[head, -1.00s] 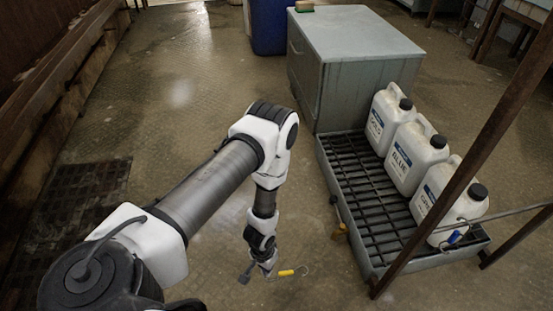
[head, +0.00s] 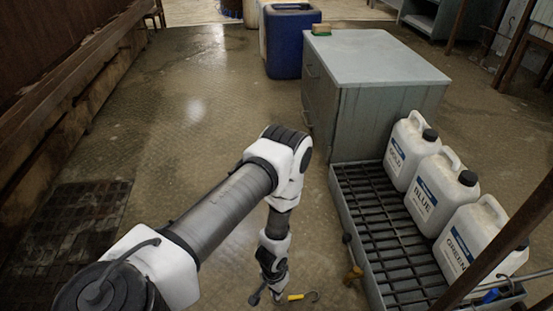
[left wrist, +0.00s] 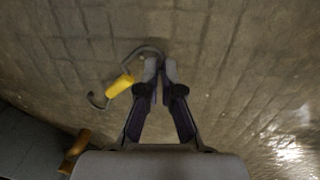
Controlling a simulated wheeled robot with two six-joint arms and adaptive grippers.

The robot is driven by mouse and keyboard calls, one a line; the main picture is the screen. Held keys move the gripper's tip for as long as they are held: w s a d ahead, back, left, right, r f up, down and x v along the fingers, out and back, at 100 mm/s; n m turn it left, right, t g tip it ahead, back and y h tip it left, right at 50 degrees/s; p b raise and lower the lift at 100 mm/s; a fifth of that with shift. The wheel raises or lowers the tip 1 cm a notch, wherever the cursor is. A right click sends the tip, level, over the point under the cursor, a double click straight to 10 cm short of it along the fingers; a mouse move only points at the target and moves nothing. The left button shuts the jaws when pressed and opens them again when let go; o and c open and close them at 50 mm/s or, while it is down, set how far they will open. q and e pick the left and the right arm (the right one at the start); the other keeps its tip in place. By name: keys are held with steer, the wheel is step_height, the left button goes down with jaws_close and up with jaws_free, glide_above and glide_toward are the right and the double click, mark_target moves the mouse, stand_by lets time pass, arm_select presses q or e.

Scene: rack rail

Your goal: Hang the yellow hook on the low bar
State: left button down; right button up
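The yellow hook (head: 296,297) has a yellow grip and grey curved ends; it also shows in the left wrist view (left wrist: 121,86). My left gripper (head: 270,294) is at the bottom middle of the head view. In the left wrist view its fingertips (left wrist: 160,68) are nearly together on one grey curved end of the hook, with the yellow grip off to the left. A thin metal bar (head: 515,280) crosses between brown posts at the lower right, with a blue item on it; I cannot tell if it is the low bar. My right gripper is out of view.
A grated grey tray (head: 372,232) with white jugs (head: 428,190) stands right of my left arm. An orange item (head: 354,273) is by its near left edge. A brown post (head: 515,240) slants at right. A grey cabinet (head: 380,85) stands behind; floor at left is open.

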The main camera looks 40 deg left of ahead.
arm_select(q)
steer(key=c, duration=1.3)
jaws_free()
